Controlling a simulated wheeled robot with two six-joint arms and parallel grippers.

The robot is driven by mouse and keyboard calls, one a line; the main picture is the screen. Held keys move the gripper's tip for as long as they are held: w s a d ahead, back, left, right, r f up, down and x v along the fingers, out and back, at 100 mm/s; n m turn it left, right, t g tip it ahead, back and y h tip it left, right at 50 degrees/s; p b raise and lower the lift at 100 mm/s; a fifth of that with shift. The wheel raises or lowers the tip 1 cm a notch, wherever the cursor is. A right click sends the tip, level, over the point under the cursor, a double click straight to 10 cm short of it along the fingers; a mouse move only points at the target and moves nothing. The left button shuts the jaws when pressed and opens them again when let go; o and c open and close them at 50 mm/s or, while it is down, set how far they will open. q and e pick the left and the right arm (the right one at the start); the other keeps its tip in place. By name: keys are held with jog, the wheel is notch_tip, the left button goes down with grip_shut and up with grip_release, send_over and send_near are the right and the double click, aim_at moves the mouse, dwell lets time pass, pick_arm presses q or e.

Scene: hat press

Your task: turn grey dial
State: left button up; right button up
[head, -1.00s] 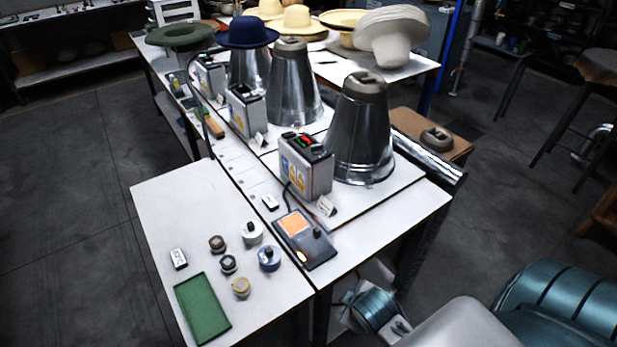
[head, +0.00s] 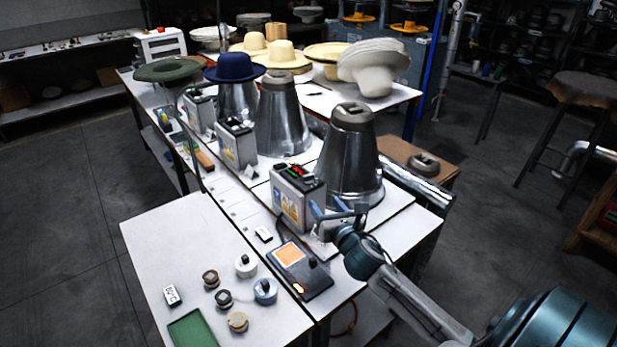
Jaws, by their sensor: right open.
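Several small round knobs or dials sit on the near white table: a dark grey one (head: 224,299), a brown one (head: 210,278), a white one with a black top (head: 245,266), a blue-grey one (head: 265,291) and a tan one (head: 238,321). A dark control panel (head: 318,283) with an orange screen and a small dark knob (head: 312,262) lies to their right. I cannot tell for sure which is the grey dial. My right gripper (head: 337,211) is open and empty, beside the nearest control box and in front of the nearest metal cone. My left gripper is out of view.
The nearest control box (head: 297,196) and metal cone (head: 350,165) stand behind the panel, with more boxes and cones further back. A green tray (head: 192,330) and a small white label block (head: 171,296) lie on the near white table (head: 160,235), whose left part is clear.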

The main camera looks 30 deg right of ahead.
aim_at(309, 178)
jog(key=w+p, duration=0.1)
jog(key=w, duration=0.2)
jog(key=w+d+r+n+p, duration=0.1)
jog(key=w, duration=0.2)
jog(key=w+d+n, duration=0.1)
jog(key=w, duration=0.3)
jog(key=shift+r+t+p, duration=0.3)
jog(key=shift+p, duration=0.1)
jog(key=shift+x, duration=0.9)
jog(key=shift+a, duration=0.1)
jog(key=shift+f, duration=0.1)
jog(key=c, duration=1)
